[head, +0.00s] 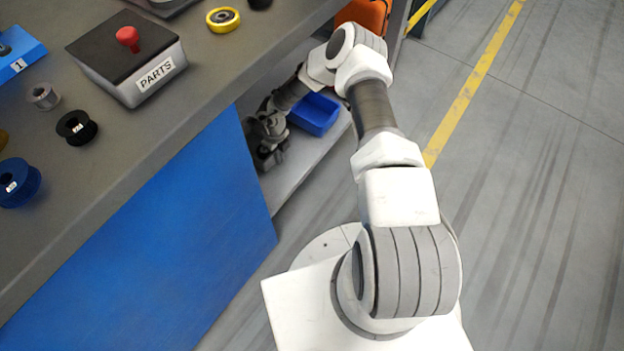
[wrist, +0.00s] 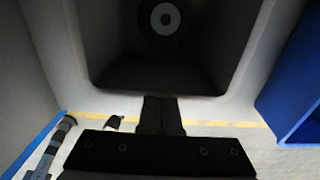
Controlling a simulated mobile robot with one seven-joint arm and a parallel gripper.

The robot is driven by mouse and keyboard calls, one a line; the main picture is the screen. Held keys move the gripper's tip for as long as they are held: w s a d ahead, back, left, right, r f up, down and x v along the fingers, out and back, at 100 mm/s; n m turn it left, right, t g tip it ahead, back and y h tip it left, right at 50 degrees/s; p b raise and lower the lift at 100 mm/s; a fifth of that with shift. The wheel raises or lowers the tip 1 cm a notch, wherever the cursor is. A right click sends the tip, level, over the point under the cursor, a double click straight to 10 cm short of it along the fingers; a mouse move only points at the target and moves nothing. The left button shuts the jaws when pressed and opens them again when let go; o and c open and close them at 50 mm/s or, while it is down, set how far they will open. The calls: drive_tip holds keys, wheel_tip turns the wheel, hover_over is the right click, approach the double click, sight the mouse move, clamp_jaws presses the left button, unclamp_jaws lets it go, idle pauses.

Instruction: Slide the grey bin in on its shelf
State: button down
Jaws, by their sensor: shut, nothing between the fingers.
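The grey bin (wrist: 205,72) fills the top of the wrist view, with a dark inside and rounded corners. In the head view my gripper (head: 262,152) is low under the worktop, at the open end of the shelf (head: 298,165). The grey bin is not clearly seen there, hidden by the worktop and my gripper.
A blue bin (head: 314,114) stands on the shelf beside my gripper; it also shows at the right of the wrist view (wrist: 300,80). The worktop (head: 215,75) overhangs the shelf, and a blue panel (head: 165,235) closes its near side. Open floor lies to the right.

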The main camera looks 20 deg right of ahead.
drive_tip(key=shift+r, duration=0.15)
drive_tip(key=shift+r, duration=0.35)
wheel_tip(320, 180, up, 3)
drive_tip(key=shift+r+p, duration=0.15)
drive_tip(key=shift+p, duration=1)
drive_tip(key=s+d+r+p, duration=0.4)
drive_tip(key=s+d+r, duration=0.1)
drive_tip(key=d, duration=0.5)
drive_tip(key=shift+d+r+p, duration=0.3)
drive_tip(key=shift+r, duration=0.6)
